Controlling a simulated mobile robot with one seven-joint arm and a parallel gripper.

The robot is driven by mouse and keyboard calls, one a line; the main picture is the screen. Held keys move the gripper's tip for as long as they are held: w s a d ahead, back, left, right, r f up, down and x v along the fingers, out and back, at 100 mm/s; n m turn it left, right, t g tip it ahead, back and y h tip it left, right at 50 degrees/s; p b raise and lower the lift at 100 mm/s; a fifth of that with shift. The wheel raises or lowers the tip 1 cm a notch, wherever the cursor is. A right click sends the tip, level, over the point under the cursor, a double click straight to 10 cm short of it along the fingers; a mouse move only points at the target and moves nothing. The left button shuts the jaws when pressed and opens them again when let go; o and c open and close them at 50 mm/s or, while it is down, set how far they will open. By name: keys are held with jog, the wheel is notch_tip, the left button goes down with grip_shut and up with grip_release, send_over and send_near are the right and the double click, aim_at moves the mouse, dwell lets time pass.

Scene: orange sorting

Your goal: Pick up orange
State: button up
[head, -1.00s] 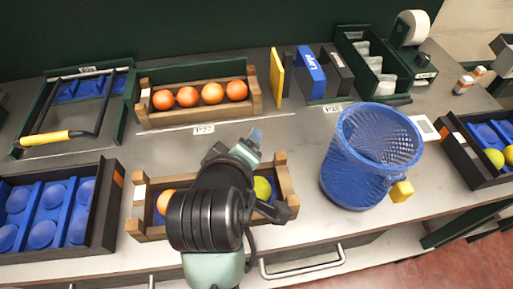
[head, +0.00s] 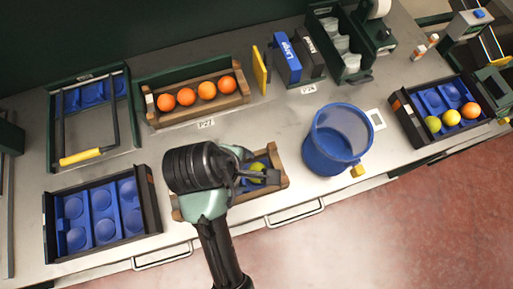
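Several oranges (head: 207,90) sit in a row in the rear wooden crate (head: 205,114). Another orange (head: 471,110) lies in the black tray (head: 408,121) at the right, beside two yellow-green fruits (head: 432,124). My gripper (head: 262,178) is over the right part of the front wooden crate (head: 281,163), close to a yellow-green fruit (head: 257,170) there. My arm hides the left part of this crate. The fingers are small and dark, so I cannot tell whether they are open or shut, or touching the fruit.
A blue mesh basket (head: 335,143) stands right of the front crate. An empty-looking blue-celled tray (head: 103,212) is at the front left. A rack with a yellow handle (head: 80,157) lies behind it. Blue and black boxes (head: 287,62) stand at the back. Bare counter lies between the crates.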

aim_at(257, 166)
jog(key=p+x, duration=0.1)
jog(key=x, duration=1.1)
jog(key=c, duration=1.1)
